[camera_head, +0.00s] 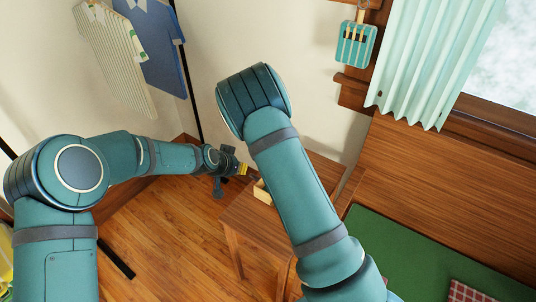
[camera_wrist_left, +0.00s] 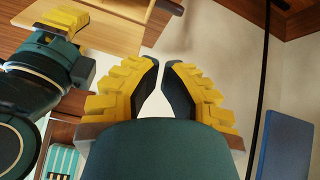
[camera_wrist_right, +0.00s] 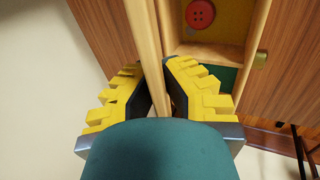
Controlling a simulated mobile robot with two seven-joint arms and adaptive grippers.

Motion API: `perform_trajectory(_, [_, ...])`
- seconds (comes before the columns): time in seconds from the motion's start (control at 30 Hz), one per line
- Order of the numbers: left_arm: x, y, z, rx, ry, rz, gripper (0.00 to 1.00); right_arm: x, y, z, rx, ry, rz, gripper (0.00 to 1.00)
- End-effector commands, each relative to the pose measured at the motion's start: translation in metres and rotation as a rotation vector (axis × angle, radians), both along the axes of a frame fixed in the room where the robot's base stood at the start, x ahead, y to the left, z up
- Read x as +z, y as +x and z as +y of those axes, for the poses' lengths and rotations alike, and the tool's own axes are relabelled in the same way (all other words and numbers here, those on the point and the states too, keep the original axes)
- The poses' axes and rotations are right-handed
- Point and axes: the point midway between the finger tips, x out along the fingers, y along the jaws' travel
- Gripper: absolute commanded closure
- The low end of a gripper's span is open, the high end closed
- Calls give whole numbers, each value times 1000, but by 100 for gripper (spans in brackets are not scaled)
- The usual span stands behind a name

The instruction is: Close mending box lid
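The mending box (camera_head: 262,192) is a light wooden box on a small wooden table, mostly hidden behind my right arm in the head view. In the right wrist view its open inside shows a red button (camera_wrist_right: 201,14) in a compartment. A light wooden panel, seemingly the raised lid (camera_wrist_right: 147,45), stands edge-on between the fingers of my right gripper (camera_wrist_right: 162,98). I cannot tell whether both fingers press on it. The left wrist view shows the panel's face (camera_wrist_left: 112,35) beside the right gripper (camera_wrist_left: 62,22). My left gripper (camera_head: 241,168) is open and empty, left of the box.
The wooden table (camera_head: 240,222) stands against the wall. A green-covered bench (camera_head: 400,250) is at right, below a curtain (camera_head: 430,60). Shirts (camera_head: 155,45) hang on a dark rack at left. A teal holder (camera_head: 356,44) hangs on the wall. The floor at left is partly free.

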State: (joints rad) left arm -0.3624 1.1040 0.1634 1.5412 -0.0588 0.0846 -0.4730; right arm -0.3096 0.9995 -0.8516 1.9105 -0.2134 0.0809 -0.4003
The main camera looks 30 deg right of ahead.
Motion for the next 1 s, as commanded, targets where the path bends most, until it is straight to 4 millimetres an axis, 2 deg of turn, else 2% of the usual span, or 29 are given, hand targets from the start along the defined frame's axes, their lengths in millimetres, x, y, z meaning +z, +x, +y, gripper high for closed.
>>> perform_trajectory(0.03, [13, 4, -23, -41, -5, -39, 100, -1, -1, 0, -1, 0, 3, 100])
perform_trajectory(0.1, [28, 8, -46, -89, -10, -80, 100, -1, -1, 0, -1, 0, 3, 100])
perform_trajectory(0.2, [45, 10, -70, -138, -15, -125, 100, -1, -1, 0, -1, 0, 3, 100])
perform_trajectory(0.4, [58, 12, -92, -181, -18, -165, 100, -1, -1, -1, -1, 0, 3, 100])
perform_trajectory(0.57, [48, 16, -102, -185, -17, -165, 100, -1, -1, -1, -1, 0, 3, 100])
perform_trajectory(1.0, [6, 36, -142, -181, -19, -165, 100, -1, -1, -1, -1, 0, 3, 100])
